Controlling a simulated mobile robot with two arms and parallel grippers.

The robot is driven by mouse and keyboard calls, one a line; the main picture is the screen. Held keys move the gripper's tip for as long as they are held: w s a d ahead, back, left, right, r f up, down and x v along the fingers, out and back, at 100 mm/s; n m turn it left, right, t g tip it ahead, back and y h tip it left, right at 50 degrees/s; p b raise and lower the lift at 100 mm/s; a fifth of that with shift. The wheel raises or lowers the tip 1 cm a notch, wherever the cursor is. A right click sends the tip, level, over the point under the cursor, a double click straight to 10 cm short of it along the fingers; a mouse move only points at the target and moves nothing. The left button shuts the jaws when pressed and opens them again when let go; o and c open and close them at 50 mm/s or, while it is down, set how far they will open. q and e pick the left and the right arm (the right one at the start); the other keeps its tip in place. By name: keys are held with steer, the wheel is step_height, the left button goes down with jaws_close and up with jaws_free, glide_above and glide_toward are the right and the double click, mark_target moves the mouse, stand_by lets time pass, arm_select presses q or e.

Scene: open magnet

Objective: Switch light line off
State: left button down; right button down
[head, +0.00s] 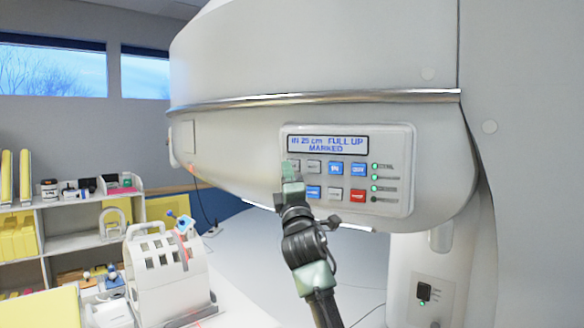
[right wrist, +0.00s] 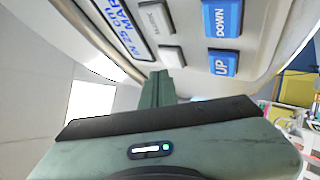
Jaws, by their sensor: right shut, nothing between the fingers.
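The control panel (head: 346,168) is on the side of the big white scanner. Its display (head: 328,145) shows blue text that includes "MARKED". Below it are grey, blue and red buttons, with a column of small lamps (head: 375,177) to their right; three glow green and the lowest looks dark. My right gripper (head: 289,168) is shut and empty, its tips at the panel's left end, over or beside the upper-left button. In the right wrist view the closed fingers (right wrist: 158,78) are close to a grey button (right wrist: 172,56); contact is unclear. My left gripper is out of view.
The scanner's curved body (head: 320,60) overhangs the panel. At the left, a shelf (head: 80,203) holds jars, boxes and yellow items, with a white slotted holder (head: 160,262) in front. A small switch box (head: 424,291) is on the scanner's lower right column.

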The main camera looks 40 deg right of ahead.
steer(key=shift+d, duration=0.1)
stand_by(0.5)
steer(key=shift+w+d, duration=0.2)
steer(key=shift+d, duration=0.1)
steer(key=shift+w+d+r, duration=0.1)
steer(key=shift+w+d, duration=0.1)
steer(key=shift+d, duration=0.2)
stand_by(0.8)
steer(key=shift+a, duration=0.1)
steer(key=shift+s+a, duration=0.45)
steer(key=shift+a, duration=0.15)
steer(key=shift+a, duration=0.1)
steer(key=a, duration=0.1)
steer(key=s+a, duration=0.2)
steer(key=a, duration=0.1)
steer(key=shift+s+a+p, duration=0.1)
steer(key=shift+s+p, duration=0.15)
steer(key=shift+p, duration=0.05)
stand_by(1.0)
